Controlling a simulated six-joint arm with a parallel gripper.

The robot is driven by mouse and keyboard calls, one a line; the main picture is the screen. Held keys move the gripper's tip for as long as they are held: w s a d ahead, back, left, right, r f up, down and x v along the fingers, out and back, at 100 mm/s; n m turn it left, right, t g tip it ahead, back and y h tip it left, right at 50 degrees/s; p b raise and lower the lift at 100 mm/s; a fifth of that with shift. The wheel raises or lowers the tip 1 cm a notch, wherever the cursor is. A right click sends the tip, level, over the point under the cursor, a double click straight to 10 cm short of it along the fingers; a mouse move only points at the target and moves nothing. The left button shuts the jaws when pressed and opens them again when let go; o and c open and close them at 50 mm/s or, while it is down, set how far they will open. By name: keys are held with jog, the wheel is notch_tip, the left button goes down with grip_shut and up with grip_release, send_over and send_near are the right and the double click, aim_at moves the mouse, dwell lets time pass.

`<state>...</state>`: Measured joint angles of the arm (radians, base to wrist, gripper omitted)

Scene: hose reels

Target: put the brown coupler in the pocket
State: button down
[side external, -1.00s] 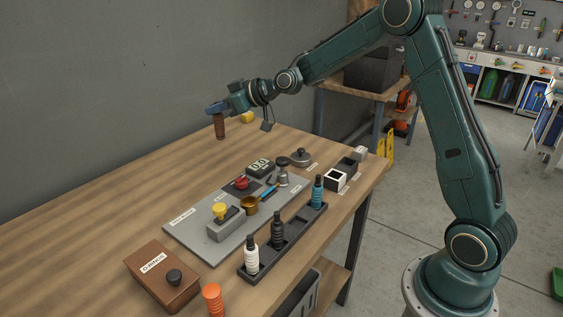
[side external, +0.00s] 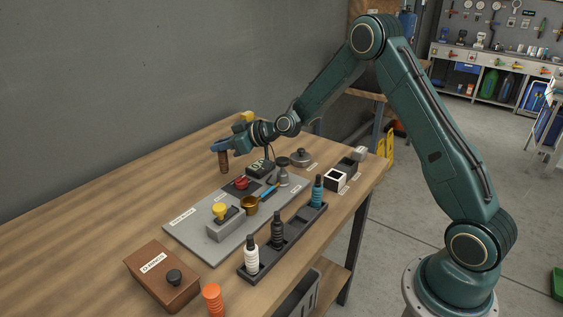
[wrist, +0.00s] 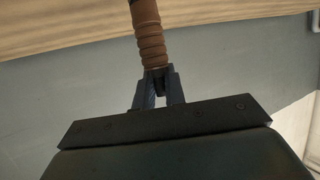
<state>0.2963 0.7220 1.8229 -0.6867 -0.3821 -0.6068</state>
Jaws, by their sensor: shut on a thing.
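My gripper (side external: 222,147) is shut on the brown coupler (side external: 223,162), which hangs roughly upright below the fingers. The wrist view also shows the ribbed coupler (wrist: 150,35) between the two fingers (wrist: 157,88). It appears above the table behind the grey board; its exact height is hard to tell. A dark pocketed rack (side external: 264,257) stands along the front of the table, well apart from my gripper. It holds a white coupler (side external: 251,255), a black coupler (side external: 277,230) and a blue coupler (side external: 317,191), with bare pocket space between them.
The grey board (side external: 190,226) carries a yellow-knobbed block (side external: 222,217), a brass cup (side external: 249,206) and a red button (side external: 241,183). A brown box (side external: 160,277) and an orange coupler (side external: 213,300) stand at the front left. The left rear table is clear.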

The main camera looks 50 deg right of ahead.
aim_at(223, 155)
jog(key=shift+f, duration=1.7)
jog(key=shift+f, duration=0.15)
jog(key=c, duration=1.5)
grip_release()
jog(key=shift+o, duration=0.2)
jog(key=shift+r, duration=0.2)
jog(key=v, duration=1.2)
